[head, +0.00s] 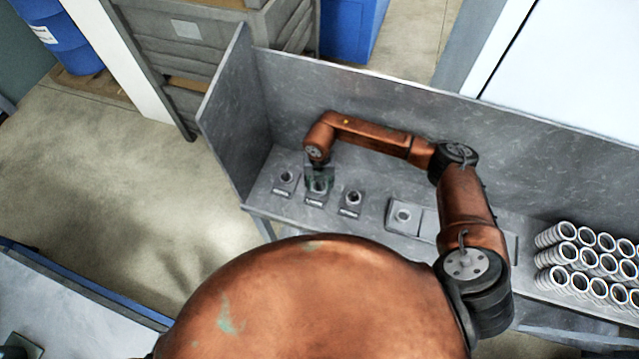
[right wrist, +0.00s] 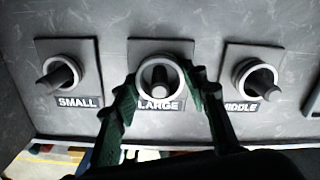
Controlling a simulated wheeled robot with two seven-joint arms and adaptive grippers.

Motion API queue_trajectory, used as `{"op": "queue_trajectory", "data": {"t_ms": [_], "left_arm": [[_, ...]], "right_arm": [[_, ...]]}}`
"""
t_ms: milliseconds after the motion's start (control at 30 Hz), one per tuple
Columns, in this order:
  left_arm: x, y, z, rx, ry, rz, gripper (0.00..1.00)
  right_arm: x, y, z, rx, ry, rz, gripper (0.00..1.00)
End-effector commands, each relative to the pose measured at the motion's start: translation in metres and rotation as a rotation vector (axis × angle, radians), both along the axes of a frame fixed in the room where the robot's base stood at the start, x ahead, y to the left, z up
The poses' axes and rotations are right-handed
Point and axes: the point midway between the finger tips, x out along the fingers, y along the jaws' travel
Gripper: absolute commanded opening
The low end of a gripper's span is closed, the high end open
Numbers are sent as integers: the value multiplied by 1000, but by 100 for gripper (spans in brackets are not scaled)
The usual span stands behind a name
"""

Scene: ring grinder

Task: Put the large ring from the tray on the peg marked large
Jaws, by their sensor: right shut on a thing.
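My right gripper (head: 318,184) is over the middle one of three pegs on the grey bench. In the right wrist view its green fingers (right wrist: 167,84) are shut on a pale ring (right wrist: 145,72). That ring is around the peg marked LARGE (right wrist: 161,78); whether it rests on the base I cannot tell. The peg marked SMALL (right wrist: 57,77) and the peg marked MIDDLE (right wrist: 262,82) each have a pale ring around them. My left gripper is not in view.
Several stacked pale rings (head: 590,262) stand at the right end of the bench. Upright grey panels close the bench's back (head: 400,105) and left side (head: 228,120). My right arm crosses above the tray.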

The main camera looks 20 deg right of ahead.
Motion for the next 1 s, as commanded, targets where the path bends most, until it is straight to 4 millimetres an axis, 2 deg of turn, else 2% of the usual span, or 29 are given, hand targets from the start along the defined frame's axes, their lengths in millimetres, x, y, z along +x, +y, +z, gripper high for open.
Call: {"op": "queue_trajectory", "data": {"t_ms": [33,67,133,533,1000], "left_arm": [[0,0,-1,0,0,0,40],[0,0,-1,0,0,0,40],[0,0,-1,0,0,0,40],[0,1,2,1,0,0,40],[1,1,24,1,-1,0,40]], "right_arm": [[0,0,-2,0,0,0,11],[0,0,-1,0,0,0,42],[0,0,-1,0,0,0,47],[0,0,3,0,0,0,48],[0,0,39,0,-1,0,48]]}}
